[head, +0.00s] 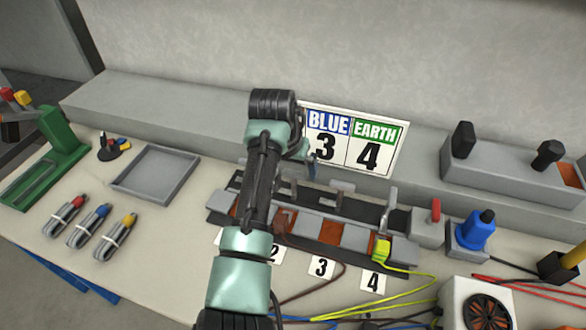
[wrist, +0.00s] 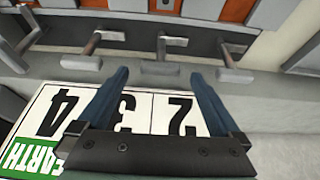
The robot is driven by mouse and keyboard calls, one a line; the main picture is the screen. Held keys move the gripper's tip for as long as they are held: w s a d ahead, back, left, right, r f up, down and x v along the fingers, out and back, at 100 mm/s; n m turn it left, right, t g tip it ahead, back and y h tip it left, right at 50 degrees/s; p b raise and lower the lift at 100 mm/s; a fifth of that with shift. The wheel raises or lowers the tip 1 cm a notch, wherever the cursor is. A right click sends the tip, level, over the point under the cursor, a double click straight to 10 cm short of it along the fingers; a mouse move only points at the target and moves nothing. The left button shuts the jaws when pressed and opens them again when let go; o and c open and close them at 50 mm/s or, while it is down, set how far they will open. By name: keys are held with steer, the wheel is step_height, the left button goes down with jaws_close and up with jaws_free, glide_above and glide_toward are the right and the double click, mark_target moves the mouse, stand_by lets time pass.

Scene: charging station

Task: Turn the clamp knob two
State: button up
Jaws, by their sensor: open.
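The clamp rail (head: 357,235) holds several grey T-shaped knobs along its back, with number cards such as card 3 (head: 321,267) and card 4 (head: 373,282) in front. In the wrist view the middle knob (wrist: 163,68), which looks to be clamp knob two, shows between the fingertips of my gripper (wrist: 159,76). The blue fingers are open and empty on either side of it. Whether they touch it I cannot tell. Neighbouring knobs stand at left (wrist: 80,63) and right (wrist: 235,76). In the head view my arm hides much of the rail's left part.
A wall sign (head: 352,140) reads blue 3 and earth 4, its left part hidden. A yellow-green plug (head: 381,250) sits by slot 4. Loose cables cross the front right.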

steer(key=shift+x, duration=0.8)
steer(key=c, duration=1.4)
